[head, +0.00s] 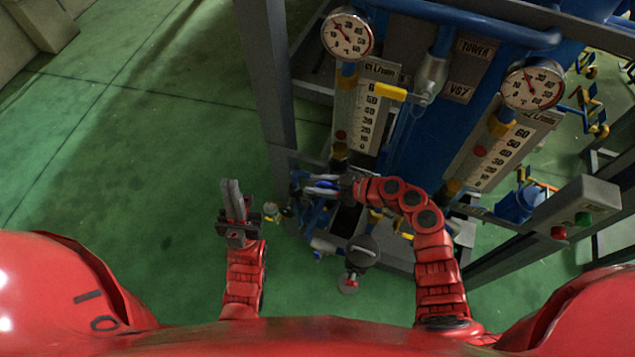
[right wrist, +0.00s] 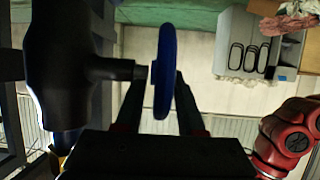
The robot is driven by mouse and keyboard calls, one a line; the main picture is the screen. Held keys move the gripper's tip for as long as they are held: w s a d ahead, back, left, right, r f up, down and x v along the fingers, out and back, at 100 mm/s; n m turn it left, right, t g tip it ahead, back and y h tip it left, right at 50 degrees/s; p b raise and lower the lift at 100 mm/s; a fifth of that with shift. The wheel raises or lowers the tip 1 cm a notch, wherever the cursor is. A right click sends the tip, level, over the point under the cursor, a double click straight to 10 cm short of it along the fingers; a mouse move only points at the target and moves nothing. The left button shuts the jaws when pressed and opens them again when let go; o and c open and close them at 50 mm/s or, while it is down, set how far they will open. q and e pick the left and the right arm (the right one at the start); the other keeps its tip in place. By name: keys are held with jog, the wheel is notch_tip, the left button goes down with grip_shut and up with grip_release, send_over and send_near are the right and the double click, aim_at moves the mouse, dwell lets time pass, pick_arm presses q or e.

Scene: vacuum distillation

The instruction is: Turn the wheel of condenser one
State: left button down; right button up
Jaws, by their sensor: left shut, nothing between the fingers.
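A blue wheel (right wrist: 163,72) shows edge-on in the right wrist view, on a short stem from a dark, rounded valve body (right wrist: 70,65). My right gripper (right wrist: 160,100) is open, with one dark finger on each side of the wheel; whether a finger touches it I cannot tell. In the head view my right gripper (head: 325,187) reaches left in front of the rig's lower part, where the wheel is hard to make out among blue parts. My left gripper (head: 233,190) is shut and empty, pointing up over the green floor. No label naming condenser one is readable.
A grey frame post (head: 268,80) stands left of the right gripper. Two round gauges (head: 347,34) (head: 533,84) sit above scale plates. A grey button box (head: 577,208) juts out at the right. The green floor (head: 120,130) is clear at the left.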

grip_shut()
jog(key=shift+a, duration=0.1)
